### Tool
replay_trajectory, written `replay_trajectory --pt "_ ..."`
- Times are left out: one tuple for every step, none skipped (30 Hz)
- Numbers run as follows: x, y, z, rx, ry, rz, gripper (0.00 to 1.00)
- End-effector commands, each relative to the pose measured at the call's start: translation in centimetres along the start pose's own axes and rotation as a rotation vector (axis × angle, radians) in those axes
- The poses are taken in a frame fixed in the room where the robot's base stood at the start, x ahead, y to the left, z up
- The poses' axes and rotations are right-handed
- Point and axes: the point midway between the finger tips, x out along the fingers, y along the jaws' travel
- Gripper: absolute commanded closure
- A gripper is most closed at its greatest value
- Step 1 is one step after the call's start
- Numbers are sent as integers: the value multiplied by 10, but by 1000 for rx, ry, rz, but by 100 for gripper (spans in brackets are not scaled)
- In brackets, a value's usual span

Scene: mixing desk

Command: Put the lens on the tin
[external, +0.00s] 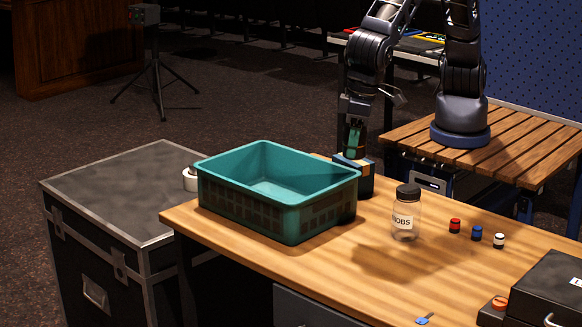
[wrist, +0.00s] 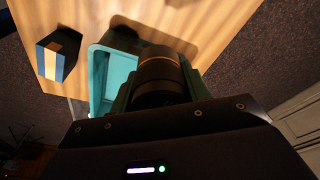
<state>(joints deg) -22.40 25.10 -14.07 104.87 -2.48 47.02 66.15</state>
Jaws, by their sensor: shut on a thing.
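My gripper (external: 354,148) points down behind the teal crate, at the back edge of the desk. In the wrist view its green fingers are shut on a dark cylinder with a thin gold ring, which looks like the lens (wrist: 160,72). In the external view the fingers mostly hide the lens. A dark box with blue, white and tan bands, perhaps the tin (external: 364,184), stands on the desk just below the gripper in that view. In the wrist view this box (wrist: 48,64) is left of the lens, clearly apart from it.
The teal crate (external: 240,212) looks empty and stands close beside the banded box. A lidded jar (external: 405,218), several small knobs (external: 476,233) and a dark case (external: 548,292) are further right. The desk's front middle (external: 330,270) is mostly clear.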

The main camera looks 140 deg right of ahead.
Motion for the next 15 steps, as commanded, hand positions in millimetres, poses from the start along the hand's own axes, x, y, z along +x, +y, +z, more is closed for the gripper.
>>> replay_trajectory --pt "2 3 -9 16 1 2 86" --pt "3 5 -15 29 0 4 86" --pt "6 8 -25 49 0 8 86" --pt "7 11 -33 66 0 11 86" --pt "10 15 -43 87 0 14 86" --pt "13 20 -57 115 -1 18 86" --pt "16 25 -69 139 -1 22 86" --pt "18 29 -80 162 -2 25 86" --pt "22 37 -96 195 -2 30 86" --pt "25 42 -107 220 -3 34 86" --pt "27 48 -119 245 -3 37 86" --pt "30 56 -134 278 -3 42 86" --pt "33 62 -145 301 -3 45 86" --pt "36 69 -156 325 -3 49 86" --pt "40 78 -170 357 -4 55 86"
